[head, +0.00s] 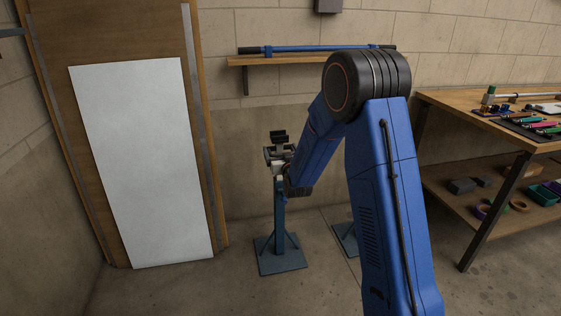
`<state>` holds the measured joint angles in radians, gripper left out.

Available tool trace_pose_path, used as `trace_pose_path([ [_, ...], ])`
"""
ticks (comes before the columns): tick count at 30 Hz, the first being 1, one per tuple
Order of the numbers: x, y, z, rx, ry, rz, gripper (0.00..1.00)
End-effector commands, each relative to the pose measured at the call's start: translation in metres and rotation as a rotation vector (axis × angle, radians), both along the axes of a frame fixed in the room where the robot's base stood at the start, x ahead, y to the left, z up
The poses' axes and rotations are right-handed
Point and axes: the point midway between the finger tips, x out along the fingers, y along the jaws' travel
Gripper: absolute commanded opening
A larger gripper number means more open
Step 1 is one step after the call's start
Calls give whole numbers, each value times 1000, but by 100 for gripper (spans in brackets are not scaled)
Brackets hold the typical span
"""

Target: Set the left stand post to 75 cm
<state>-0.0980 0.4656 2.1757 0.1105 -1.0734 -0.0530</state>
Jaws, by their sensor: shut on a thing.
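The left stand post (281,210) is a blue upright on a square base plate (280,257) with slanted braces. A dark cradle (278,137) sits at its top. My gripper (282,168) is at the upper part of this stand, just below the cradle, and is shut on it. The fingertips are small and partly hidden, so I cannot tell exactly which part they grip. No height scale is readable on the post. A second stand's base (345,238) shows to the right, and my arm hides the rest of that stand.
A blue bar lies on a wall shelf (300,60) behind. A white panel (140,165) leans on a wooden door at left. A workbench (450,101) with tools and a lower shelf stands at right. Bare concrete floor lies around the left stand.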

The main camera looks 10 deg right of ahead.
Motion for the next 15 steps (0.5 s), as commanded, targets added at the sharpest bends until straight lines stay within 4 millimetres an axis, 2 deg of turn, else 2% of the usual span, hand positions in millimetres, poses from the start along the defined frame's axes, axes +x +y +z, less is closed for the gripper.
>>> trace_pose_path([
  [1, 0, -2, 10, 2, -5, -4, 50],
  [4, 0, -3, 17, 2, -3, -5, 50],
  [15, 0, -3, 20, 1, 0, -5, 50],
])
